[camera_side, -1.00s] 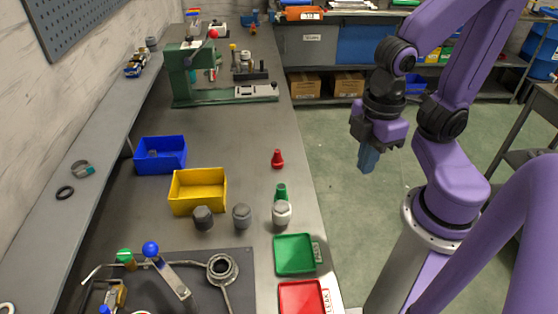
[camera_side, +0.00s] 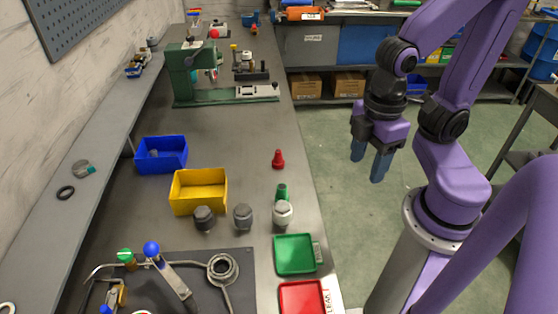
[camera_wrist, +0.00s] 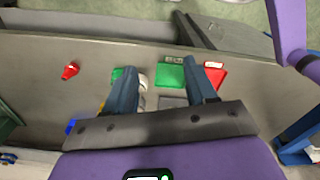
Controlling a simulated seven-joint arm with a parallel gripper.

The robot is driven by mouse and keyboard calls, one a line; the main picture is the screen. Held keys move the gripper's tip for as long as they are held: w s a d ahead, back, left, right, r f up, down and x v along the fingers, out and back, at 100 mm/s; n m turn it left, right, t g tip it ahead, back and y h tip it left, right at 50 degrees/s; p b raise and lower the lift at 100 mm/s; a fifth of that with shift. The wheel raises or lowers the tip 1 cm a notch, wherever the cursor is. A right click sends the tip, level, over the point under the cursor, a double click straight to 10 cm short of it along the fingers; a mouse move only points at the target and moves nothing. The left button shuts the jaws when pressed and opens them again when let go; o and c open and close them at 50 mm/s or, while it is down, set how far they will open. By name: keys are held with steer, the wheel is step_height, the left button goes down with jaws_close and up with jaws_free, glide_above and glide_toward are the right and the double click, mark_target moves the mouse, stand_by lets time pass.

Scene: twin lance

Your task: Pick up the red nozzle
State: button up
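The red nozzle (camera_side: 278,159) stands upright on the grey bench near its right edge, behind the green nozzle (camera_side: 282,192). In the wrist view the red nozzle (camera_wrist: 71,71) is at the left, outside the span of the fingers. My gripper (camera_side: 370,167) is open and empty. It hangs to the right of the red nozzle, past the bench edge and above the floor in the side view. The wrist view shows its two blue fingers (camera_wrist: 161,83) spread apart.
Near the nozzles are a white-capped fitting (camera_side: 283,213), dark fittings (camera_side: 242,216), a yellow bin (camera_side: 215,196), a blue bin (camera_side: 176,163), a green tray (camera_side: 295,254) and a red tray (camera_side: 301,297). A green machine (camera_side: 190,90) stands farther back. The bench around the red nozzle is clear.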

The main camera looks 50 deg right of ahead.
steer(key=n+t+h, duration=0.4)
steer(key=n+t, duration=0.9)
steer(key=n, duration=0.7)
glide_toward(280, 155)
steer(key=shift+x, duration=6.45)
steer(key=shift+d+f, duration=0.1)
steer(key=c, duration=1)
